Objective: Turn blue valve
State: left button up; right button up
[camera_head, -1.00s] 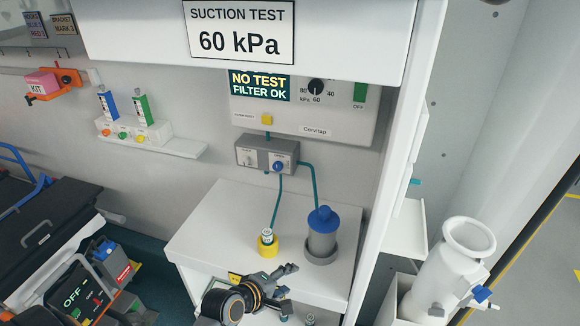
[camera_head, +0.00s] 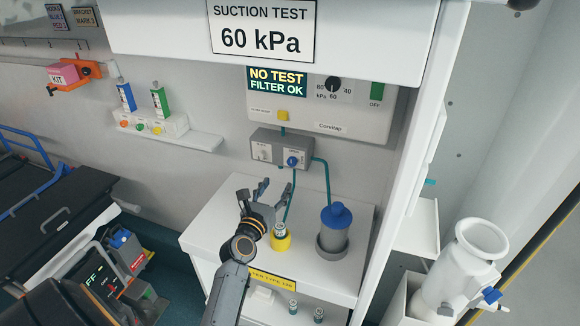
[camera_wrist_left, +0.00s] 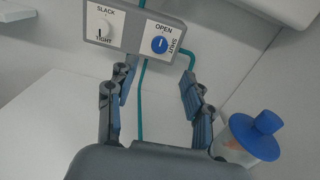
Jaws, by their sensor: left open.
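The blue valve (camera_head: 293,161) is a round knob with a white mark on the right half of a grey box on the wall. In the left wrist view the blue valve (camera_wrist_left: 160,45) has OPEN above it and SHUT to its right, and its mark points up towards OPEN. My left gripper (camera_head: 264,188) is open and empty, below and left of the box in the head view. In the left wrist view its fingers (camera_wrist_left: 156,86) point up at the box, with the valve ahead of the gap, not touched. My right gripper is out of view.
A white knob (camera_wrist_left: 103,30) marked SLACK and TIGHT sits left on the same box. Teal hoses run down to a yellow-based fitting (camera_head: 281,240) and a blue-lidded canister (camera_head: 335,225) on the white cabinet. The suction panel (camera_head: 340,112) hangs above.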

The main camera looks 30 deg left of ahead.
aim_at(291, 163)
pick_arm(q)
jog(key=b+x, duration=0.3)
jog(key=x, duration=0.7)
jog(key=shift+d+f, duration=0.1)
jog(key=shift+f, duration=0.1)
jog(key=shift+w+r+b, duration=0.1)
jog(key=shift+w+b, duration=0.4)
jog(key=shift+w, duration=0.3)
grip_shut()
